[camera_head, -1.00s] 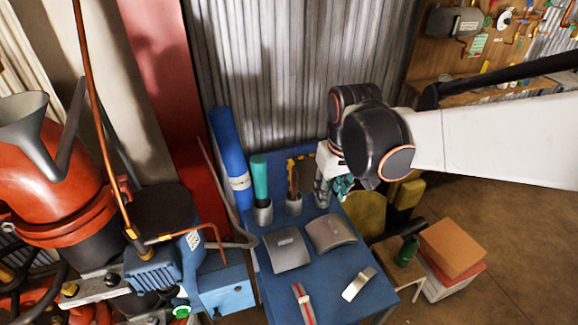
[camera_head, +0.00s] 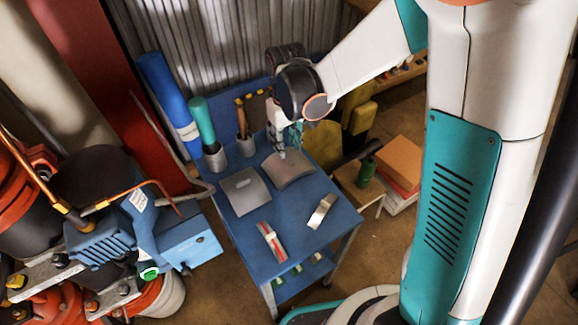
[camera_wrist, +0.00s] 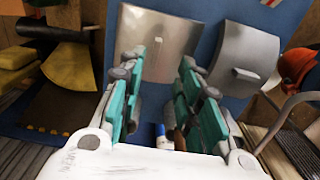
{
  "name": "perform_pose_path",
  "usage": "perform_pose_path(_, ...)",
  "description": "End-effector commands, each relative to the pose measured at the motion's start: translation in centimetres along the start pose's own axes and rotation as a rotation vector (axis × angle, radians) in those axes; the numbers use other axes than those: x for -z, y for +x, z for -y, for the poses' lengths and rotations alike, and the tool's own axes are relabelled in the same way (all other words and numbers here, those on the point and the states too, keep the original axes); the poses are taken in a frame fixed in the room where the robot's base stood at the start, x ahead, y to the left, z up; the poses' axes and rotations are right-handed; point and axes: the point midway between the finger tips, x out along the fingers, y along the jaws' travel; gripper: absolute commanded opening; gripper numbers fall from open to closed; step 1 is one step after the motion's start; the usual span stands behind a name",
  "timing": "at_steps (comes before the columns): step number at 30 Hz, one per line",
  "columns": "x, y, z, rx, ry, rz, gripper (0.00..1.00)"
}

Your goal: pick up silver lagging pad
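Two curved metal pads lie side by side on the blue table. One is a warmer silver-grey pad (camera_head: 291,168), which shows at upper left in the wrist view (camera_wrist: 172,27). The other is a cooler grey pad (camera_head: 245,191) with a small raised tab, seen at upper right in the wrist view (camera_wrist: 232,52). I cannot tell for sure which is the silver lagging pad. My gripper (camera_head: 281,152) is just above the back edge of the warmer pad. In the wrist view its teal fingers (camera_wrist: 160,68) are apart, with that pad visible between and beyond them.
Two holders at the table's back hold a teal-handled tool (camera_head: 202,121) and a wooden-handled brush (camera_head: 241,123). A red-striped strap (camera_head: 271,242) and a silver band (camera_head: 322,211) lie at the front. A blue roll (camera_head: 168,98) stands at the left; orange and white boxes (camera_head: 398,165) are at right.

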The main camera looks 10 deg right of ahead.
Motion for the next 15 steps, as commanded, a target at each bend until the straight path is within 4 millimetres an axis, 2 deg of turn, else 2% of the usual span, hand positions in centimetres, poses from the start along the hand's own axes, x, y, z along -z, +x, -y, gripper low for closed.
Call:
perform_pose_path(1, 0.0, 0.7, 0.0, 0.0, 0.0, 0.0, 0.32)
perform_pose_path(8, 0.0, 1.7, -0.1, 0.0, 0.001, 0.0, 0.32)
perform_pose_path(15, 0.2, 5.0, -0.7, 0.0, 0.001, 0.0, 0.32)
